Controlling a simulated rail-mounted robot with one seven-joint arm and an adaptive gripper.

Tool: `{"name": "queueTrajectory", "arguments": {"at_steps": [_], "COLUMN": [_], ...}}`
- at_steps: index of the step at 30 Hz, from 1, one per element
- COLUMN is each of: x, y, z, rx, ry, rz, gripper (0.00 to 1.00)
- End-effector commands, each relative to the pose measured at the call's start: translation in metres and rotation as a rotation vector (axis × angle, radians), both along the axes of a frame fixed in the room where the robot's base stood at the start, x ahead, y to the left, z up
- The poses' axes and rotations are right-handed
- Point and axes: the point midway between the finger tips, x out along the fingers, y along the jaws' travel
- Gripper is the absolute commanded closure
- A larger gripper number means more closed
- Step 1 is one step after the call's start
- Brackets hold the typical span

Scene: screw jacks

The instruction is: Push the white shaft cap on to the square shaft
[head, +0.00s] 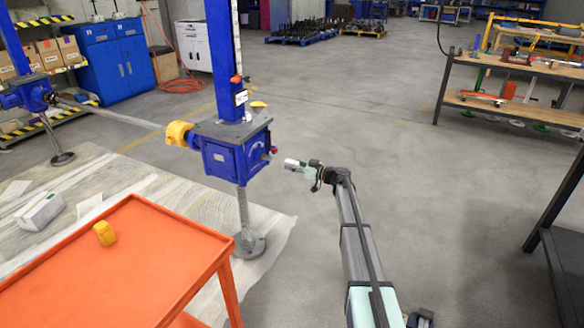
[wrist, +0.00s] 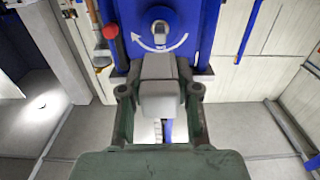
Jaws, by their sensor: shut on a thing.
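The white shaft cap (wrist: 160,100) is held between the two fingers of my gripper (wrist: 160,92) in the wrist view. In the head view the cap (head: 291,163) shows as a pale block at the tip of my gripper (head: 299,165). The blue screw jack (head: 236,152) stands to its left, with a visible gap between. In the wrist view the square shaft (wrist: 160,27) shows as a small grey end on the jack's blue face (wrist: 185,45), above a white curved arrow. The cap is below the shaft in that picture and apart from it.
A red knob (wrist: 110,32) sits left of the shaft in the wrist view. An orange cart (head: 130,210) with a yellow cap (head: 104,233) on it stands at the front left. A workbench (head: 520,70) is at the right. The floor between is clear.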

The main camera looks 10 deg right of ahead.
Motion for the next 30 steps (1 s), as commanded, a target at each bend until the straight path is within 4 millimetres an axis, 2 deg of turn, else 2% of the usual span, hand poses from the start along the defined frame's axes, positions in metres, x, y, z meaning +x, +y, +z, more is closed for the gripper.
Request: {"name": "queueTrajectory", "arguments": {"at_steps": [4, 21, 30], "x": [0.001, 0.032, 0.036], "y": [0.001, 0.039, 0.045], "z": [-0.004, -0.002, -0.001], "rx": [-0.002, -0.001, -0.001], "ry": [-0.002, -0.002, -0.001], "rz": [0.0, 0.0, -0.001], "gripper": [1.0, 1.0, 1.0]}}
